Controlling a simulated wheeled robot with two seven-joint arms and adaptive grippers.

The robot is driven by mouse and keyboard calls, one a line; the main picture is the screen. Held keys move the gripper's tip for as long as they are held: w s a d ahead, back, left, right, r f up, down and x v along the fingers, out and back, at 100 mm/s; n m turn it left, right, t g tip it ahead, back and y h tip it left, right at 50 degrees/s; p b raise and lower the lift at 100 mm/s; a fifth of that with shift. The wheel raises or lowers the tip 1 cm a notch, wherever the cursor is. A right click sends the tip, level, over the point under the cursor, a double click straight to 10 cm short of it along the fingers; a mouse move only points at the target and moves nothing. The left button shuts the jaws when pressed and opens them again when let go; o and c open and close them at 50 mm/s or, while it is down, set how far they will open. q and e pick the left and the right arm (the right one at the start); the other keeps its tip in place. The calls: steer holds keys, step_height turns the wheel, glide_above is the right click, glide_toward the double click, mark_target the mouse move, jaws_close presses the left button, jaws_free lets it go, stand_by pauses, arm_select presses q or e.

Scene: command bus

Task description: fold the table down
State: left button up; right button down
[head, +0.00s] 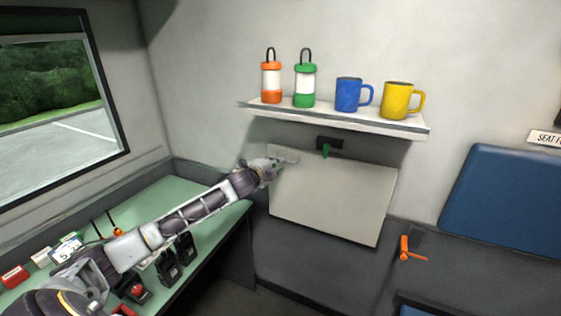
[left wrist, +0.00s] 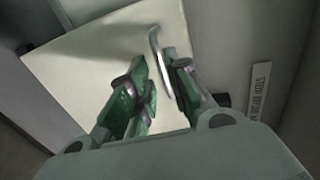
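The table (head: 330,200) is a pale flat panel standing against the wall below the shelf; it also fills much of the left wrist view (left wrist: 80,60). A green latch (head: 325,151) on a black mount sits at its top edge. A metal handle (head: 288,159) is at the panel's upper left. My left gripper (head: 274,163) is at this handle. In the left wrist view its green fingers (left wrist: 160,95) are apart, with the curved handle (left wrist: 156,50) between them, closer to the right finger. Contact cannot be told. My right gripper is not in view.
A wall shelf (head: 350,120) above the panel holds an orange lantern (head: 271,82), a green lantern (head: 305,86), a blue mug (head: 348,95) and a yellow mug (head: 396,101). A green-topped desk (head: 190,190) with radios is at left. An orange lever (head: 408,250) and blue seat (head: 505,200) are right.

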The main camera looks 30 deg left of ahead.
arm_select(q)
steer(key=shift+x, duration=2.7)
jaws_close()
